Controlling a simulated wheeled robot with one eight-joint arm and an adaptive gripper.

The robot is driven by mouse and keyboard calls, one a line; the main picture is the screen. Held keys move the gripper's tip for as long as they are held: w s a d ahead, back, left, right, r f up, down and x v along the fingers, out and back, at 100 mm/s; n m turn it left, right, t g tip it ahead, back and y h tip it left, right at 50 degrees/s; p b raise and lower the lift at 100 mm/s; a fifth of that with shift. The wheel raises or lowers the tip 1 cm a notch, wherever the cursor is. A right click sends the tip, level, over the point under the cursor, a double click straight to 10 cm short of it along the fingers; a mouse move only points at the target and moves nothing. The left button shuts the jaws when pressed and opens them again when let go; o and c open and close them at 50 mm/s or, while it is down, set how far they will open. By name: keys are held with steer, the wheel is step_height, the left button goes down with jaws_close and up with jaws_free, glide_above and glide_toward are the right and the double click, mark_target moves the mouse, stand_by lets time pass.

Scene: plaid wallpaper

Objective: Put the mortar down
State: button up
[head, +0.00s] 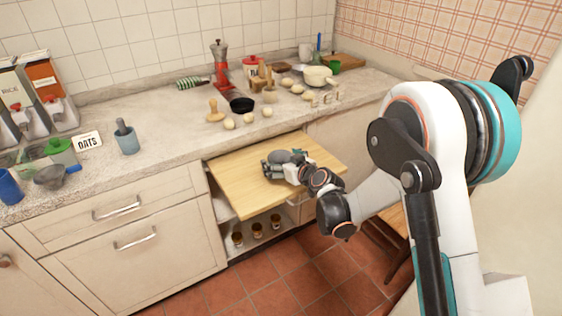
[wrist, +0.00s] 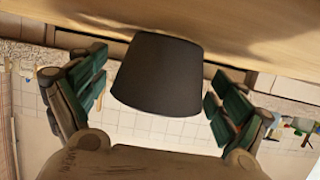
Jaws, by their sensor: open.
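The mortar is a dark grey tapered cup in the wrist view (wrist: 158,75), where the picture is upside down. In the head view the grey mortar (head: 281,156) is small and partly hidden by my gripper (head: 272,163). My gripper is open, with a green-padded finger on each side of the mortar and narrow gaps between. Contact with the pads is hard to tell.
Small jars (head: 257,230) stand under the board. The board's left part is bare.

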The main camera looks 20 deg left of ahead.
steer(key=shift+r, duration=0.1)
steer(key=shift+s+d+r, duration=0.15)
steer(key=shift+s+d, duration=0.05)
steer(key=shift+d, duration=0.05)
steer(key=p+v, duration=0.4)
steer(key=v, duration=0.7)
steer(key=shift+s+d, duration=0.1)
